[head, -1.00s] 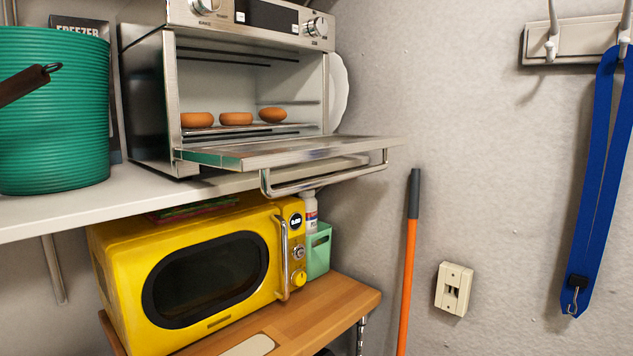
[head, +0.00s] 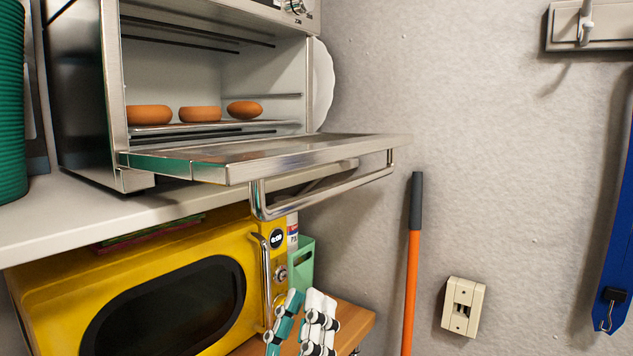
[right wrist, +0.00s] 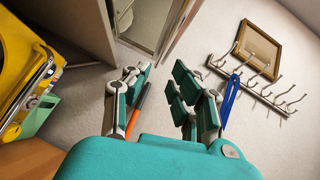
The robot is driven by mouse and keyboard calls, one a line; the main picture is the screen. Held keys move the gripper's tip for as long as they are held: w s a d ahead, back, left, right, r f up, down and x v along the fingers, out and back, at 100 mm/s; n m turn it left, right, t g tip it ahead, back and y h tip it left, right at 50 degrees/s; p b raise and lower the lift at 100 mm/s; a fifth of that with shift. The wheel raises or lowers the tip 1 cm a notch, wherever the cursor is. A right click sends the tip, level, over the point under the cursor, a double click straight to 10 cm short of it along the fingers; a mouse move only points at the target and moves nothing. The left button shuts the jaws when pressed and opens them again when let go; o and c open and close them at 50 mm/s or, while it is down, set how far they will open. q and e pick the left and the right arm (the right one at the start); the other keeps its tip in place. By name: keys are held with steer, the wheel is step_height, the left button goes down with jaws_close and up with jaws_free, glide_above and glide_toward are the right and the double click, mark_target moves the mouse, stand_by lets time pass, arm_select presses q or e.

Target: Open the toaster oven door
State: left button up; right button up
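The silver toaster oven (head: 83,95) stands on the shelf at the upper left of the head view. Its door (head: 270,152) is hinged down, lying about level and sticking out past the shelf edge. The bar handle (head: 325,194) hangs below the door's front edge. My right gripper (head: 302,312), teal and white, is at the bottom of the head view, below the handle and apart from it. In the right wrist view the fingers (right wrist: 163,92) are spread with nothing between them. My left gripper is not in view.
Several brown, doughnut-like pieces (head: 200,114) sit on the oven rack. A yellow microwave (head: 130,265) and a green holder (head: 303,262) stand below the shelf (head: 100,225). An orange-handled pole (head: 411,290) leans at the wall. The wall right of the door is mostly clear.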

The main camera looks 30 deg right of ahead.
steer(key=m+p, duration=0.1)
steer(key=p, duration=0.2)
glide_toward(351, 179)
steer(key=shift+g, duration=0.5)
steer(key=p+x, duration=0.5)
steer(key=x, duration=0.4)
steer(key=shift+w+a, duration=0.1)
steer(key=shift+w, duration=0.05)
steer(key=shift+w+d+r, duration=0.15)
steer(key=shift+d, duration=0.1)
jaws_close()
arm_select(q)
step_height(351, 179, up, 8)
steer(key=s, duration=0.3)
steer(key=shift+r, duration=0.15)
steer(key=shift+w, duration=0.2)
